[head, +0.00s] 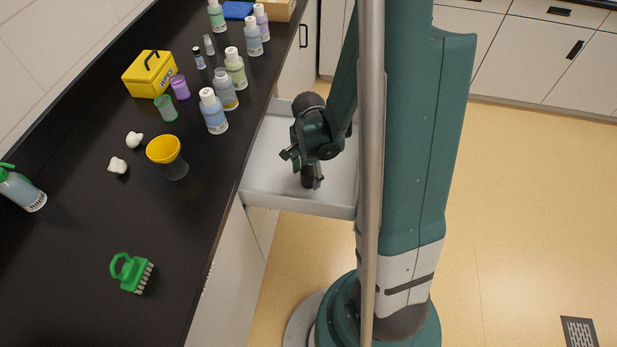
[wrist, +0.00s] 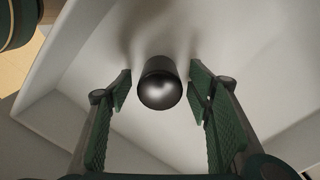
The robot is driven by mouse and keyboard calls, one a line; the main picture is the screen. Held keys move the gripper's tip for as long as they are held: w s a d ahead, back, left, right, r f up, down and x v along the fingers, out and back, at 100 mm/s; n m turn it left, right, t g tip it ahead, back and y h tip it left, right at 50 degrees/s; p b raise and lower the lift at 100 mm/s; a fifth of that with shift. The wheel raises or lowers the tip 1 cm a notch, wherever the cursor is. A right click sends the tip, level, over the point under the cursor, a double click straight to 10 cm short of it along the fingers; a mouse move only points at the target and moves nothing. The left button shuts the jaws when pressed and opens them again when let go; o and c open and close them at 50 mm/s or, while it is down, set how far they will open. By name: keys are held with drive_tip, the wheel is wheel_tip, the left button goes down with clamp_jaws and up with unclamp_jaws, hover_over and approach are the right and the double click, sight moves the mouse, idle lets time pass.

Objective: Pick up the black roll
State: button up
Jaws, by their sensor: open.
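The black roll (wrist: 160,84) stands upright in a pulled-out white drawer, its rounded, shiny top facing the wrist camera. In the head view the roll (head: 307,178) shows as a short dark cylinder just below my gripper (head: 304,168). My gripper is open, with one green padded finger on each side of the roll in the wrist view (wrist: 160,88). A gap shows between the roll and each finger, so I see no contact. The roll's lower part is hidden in the wrist view.
The white drawer (head: 270,192) has raised walls around my gripper. The black counter (head: 90,220) beside it holds several bottles, a yellow box (head: 150,75), a yellow funnel (head: 163,150) and a green brush (head: 131,272). The drawer floor around the roll looks clear.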

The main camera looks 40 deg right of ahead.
sight(309, 171)
idle(0.4)
drive_tip(key=c, duration=1)
drive_tip(key=shift+r, duration=0.1)
drive_tip(key=shift+r+p, duration=1.65)
drive_tip(key=shift+r, duration=3.3)
